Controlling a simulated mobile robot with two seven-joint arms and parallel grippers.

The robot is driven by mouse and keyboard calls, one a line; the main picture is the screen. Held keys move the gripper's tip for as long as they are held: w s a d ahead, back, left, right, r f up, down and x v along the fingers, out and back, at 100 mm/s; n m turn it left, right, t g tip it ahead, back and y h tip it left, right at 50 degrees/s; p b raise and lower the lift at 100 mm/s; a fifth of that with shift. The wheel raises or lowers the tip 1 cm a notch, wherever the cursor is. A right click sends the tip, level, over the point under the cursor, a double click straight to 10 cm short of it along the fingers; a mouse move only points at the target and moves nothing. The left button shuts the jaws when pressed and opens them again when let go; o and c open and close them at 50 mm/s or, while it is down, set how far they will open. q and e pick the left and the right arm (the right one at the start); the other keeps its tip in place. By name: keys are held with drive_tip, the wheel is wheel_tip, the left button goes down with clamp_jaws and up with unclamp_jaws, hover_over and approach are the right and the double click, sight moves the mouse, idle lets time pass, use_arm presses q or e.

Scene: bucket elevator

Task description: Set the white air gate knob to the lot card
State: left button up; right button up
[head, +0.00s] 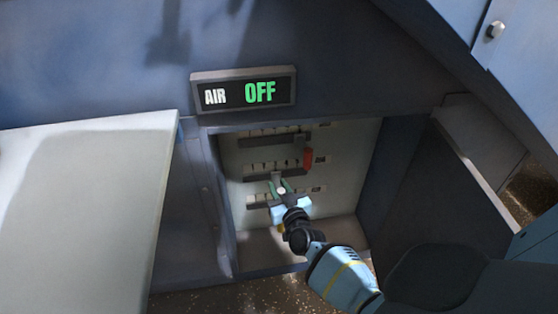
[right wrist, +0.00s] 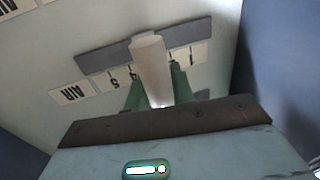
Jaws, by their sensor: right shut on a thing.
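The white air gate knob (head: 281,190) is on the lowest slider row inside the open cabinet. My right gripper (head: 282,187) reaches in from the lower right and is shut on this knob. In the right wrist view, the white knob (right wrist: 149,68) stands out from its dark slot plate (right wrist: 110,57), between the green fingers (right wrist: 158,92). The scale marks beside it are partly hidden by the fingers and knob. A display (head: 243,90) above the cabinet reads "AIR OFF". I cannot make out a lot card. My left gripper is not in view.
Two more slider rows lie above; the middle one carries a red knob (head: 307,158). The recess has side walls close around my gripper. A dark open door (head: 470,185) stands at its right. A pale flat surface (head: 90,200) stands at the left.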

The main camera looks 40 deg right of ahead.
drive_tip(key=shift+f, duration=0.1)
clamp_jaws()
drive_tip(key=s+d, duration=0.2)
drive_tip(key=d, duration=0.1)
drive_tip(key=shift+f, duration=0.1)
drive_tip(key=o, duration=1)
unclamp_jaws()
drive_tip(key=shift+c, duration=0.2)
drive_tip(key=shift+p, duration=0.3)
